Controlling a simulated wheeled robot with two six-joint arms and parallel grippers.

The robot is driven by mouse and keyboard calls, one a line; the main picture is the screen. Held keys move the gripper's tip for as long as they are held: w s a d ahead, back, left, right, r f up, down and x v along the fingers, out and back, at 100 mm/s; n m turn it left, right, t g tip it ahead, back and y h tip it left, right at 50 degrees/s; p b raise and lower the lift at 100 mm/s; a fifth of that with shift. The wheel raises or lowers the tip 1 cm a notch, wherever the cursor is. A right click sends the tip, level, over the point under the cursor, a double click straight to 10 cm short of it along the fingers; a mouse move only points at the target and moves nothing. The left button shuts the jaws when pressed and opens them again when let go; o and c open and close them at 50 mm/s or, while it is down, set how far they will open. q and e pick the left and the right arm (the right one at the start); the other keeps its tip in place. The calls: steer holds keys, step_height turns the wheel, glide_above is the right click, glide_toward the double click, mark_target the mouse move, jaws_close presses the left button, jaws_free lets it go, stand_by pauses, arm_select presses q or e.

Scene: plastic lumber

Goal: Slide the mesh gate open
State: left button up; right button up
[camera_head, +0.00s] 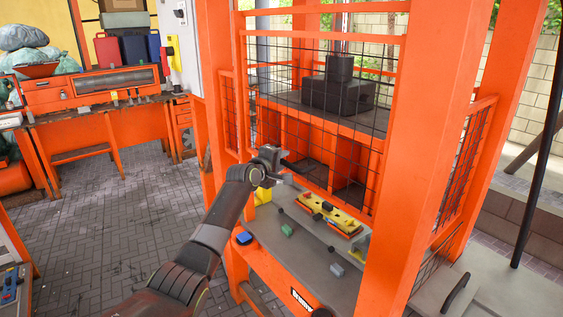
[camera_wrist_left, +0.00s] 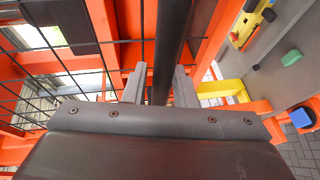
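The mesh gate (camera_head: 318,95), a black wire grid in an orange frame, covers the upper front of the orange press. My left gripper (camera_head: 281,168) is at the gate's lower edge. In the left wrist view its two grey fingers (camera_wrist_left: 160,82) stand apart, with a dark bar (camera_wrist_left: 170,40), apparently the gate's handle, between them. A narrow gap shows on the bar's left side; I cannot tell whether the right finger touches it. The mesh also shows at the left of the wrist view (camera_wrist_left: 60,50). My right gripper is not in view.
Below the gate is a grey work surface (camera_head: 300,246) with a yellow mould (camera_head: 329,214), a green block (camera_head: 287,230), a blue block (camera_head: 244,238) and a grey block (camera_head: 336,269). Thick orange posts (camera_head: 419,150) flank the opening. An orange bench (camera_head: 95,128) stands at left, with open paved floor before it.

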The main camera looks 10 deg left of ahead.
arm_select(q)
steer(key=shift+o, duration=1.1)
steer(key=shift+s, duration=0.2)
steer(key=b+v, duration=0.4)
steer(key=v, duration=1.3)
steer(key=shift+a+f, duration=0.1)
